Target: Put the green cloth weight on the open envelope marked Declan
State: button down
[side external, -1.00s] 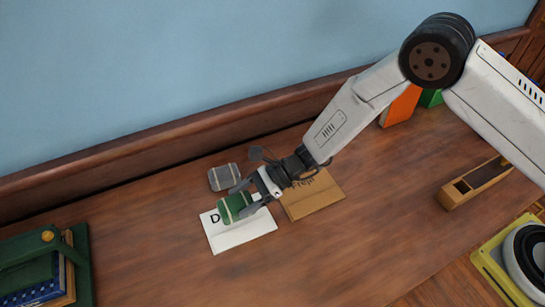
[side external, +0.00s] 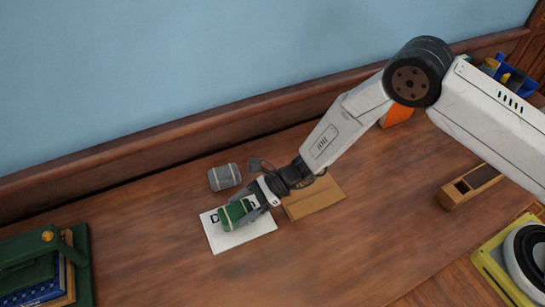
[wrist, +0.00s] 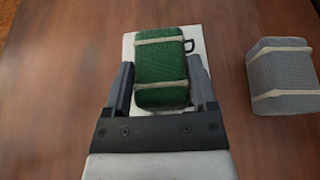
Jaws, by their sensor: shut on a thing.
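The green cloth weight (side external: 235,213) has pale bands around it. It shows between my gripper's fingers in the wrist view (wrist: 161,75). My gripper (side external: 252,205) is shut on it, over the white envelope (side external: 251,235). The white envelope also shows behind the weight in the wrist view (wrist: 128,52). Its lettering starts with a "D"; the rest is hidden by the weight and my gripper. I cannot tell whether the weight touches the envelope.
A grey cloth weight (side external: 224,177) lies just behind the white envelope. A brown envelope (side external: 315,199) lies to its right, partly under my arm. A wooden plane (side external: 470,187) is farther right. Books in a green holder (side external: 80,265) stand at left. The front middle of the desk is clear.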

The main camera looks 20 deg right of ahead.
jog(key=shift+f, duration=0.2)
grip_release()
jog(key=shift+f, duration=0.1)
jog(key=shift+r, duration=0.45)
jog(key=v, duration=1.2)
jog(key=shift+d, duration=0.1)
